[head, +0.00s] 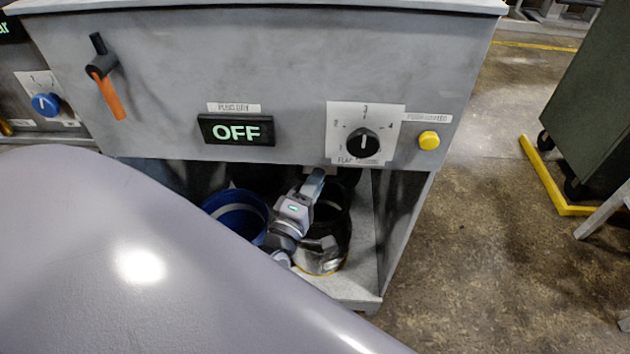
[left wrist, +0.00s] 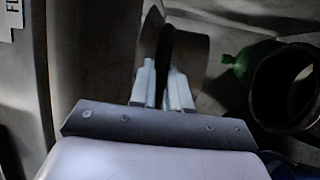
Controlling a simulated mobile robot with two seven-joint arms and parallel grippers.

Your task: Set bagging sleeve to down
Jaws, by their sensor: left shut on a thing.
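My left gripper (head: 317,176) reaches under the front panel into the open bay, and its tips are hidden by the panel's lower edge. In the left wrist view my left gripper (left wrist: 161,72) has its pale fingers closed on both sides of a dark upright strip (left wrist: 165,50). A grey-brown curved piece (left wrist: 188,58) stands behind the strip. I cannot tell from its look whether the strip is part of the bagging sleeve. No label naming the sleeve is readable. My right gripper is not in view.
The panel carries an orange-handled lever (head: 108,92), an OFF display (head: 236,130), a black dial (head: 363,142) and a yellow button (head: 429,140). A blue bucket (head: 236,212) and a dark pail (head: 334,216) stand in the bay. Floor at right is clear near the cabinet.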

